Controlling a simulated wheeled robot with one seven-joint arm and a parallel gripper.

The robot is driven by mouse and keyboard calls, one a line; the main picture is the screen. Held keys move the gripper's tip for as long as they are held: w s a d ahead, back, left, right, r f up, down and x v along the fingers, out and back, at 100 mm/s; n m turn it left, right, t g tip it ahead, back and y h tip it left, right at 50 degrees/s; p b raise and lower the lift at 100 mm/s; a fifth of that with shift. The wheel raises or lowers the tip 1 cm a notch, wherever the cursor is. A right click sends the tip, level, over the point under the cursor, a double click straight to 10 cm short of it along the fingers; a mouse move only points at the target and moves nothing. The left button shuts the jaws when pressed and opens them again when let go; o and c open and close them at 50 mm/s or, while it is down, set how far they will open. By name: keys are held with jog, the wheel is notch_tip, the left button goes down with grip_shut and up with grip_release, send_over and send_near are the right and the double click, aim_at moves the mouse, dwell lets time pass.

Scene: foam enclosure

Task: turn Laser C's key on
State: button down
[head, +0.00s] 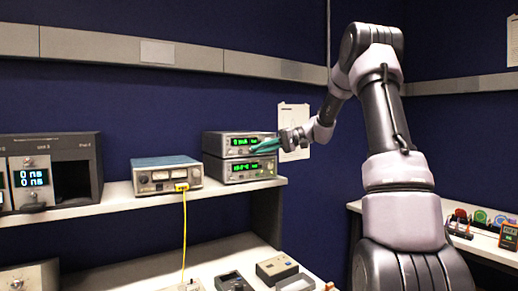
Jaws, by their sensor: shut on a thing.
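Two stacked instruments with green displays stand on the shelf, an upper unit (214,143) and a lower unit (213,168). Their labels are too small to read, so I cannot tell which one is Laser C. The upper display reads roughly "0 mA"; the lower shows green digits.
A blue-topped meter box (166,176) with a yellow cable (184,225) stands left of the stack. A dark rack (75,165) is at the far left. Small boxes (277,269) lie on the lower bench. A side bench (485,240) at right holds coloured items.

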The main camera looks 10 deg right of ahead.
jog(key=shift+d+f+m+y, duration=0.1)
jog(key=shift+f+m+y, duration=0.15)
jog(key=shift+y, duration=0.5)
jog(key=shift+f+m+y, duration=0.15)
jog(key=shift+m+y, duration=0.1)
jog(key=shift+y, duration=0.5)
jog(key=c, duration=1)
grip_release()
jog(key=d, duration=1)
jog(key=shift+s+d, duration=0.35)
jog(key=shift+s, duration=0.1)
jog(key=shift+f, duration=0.1)
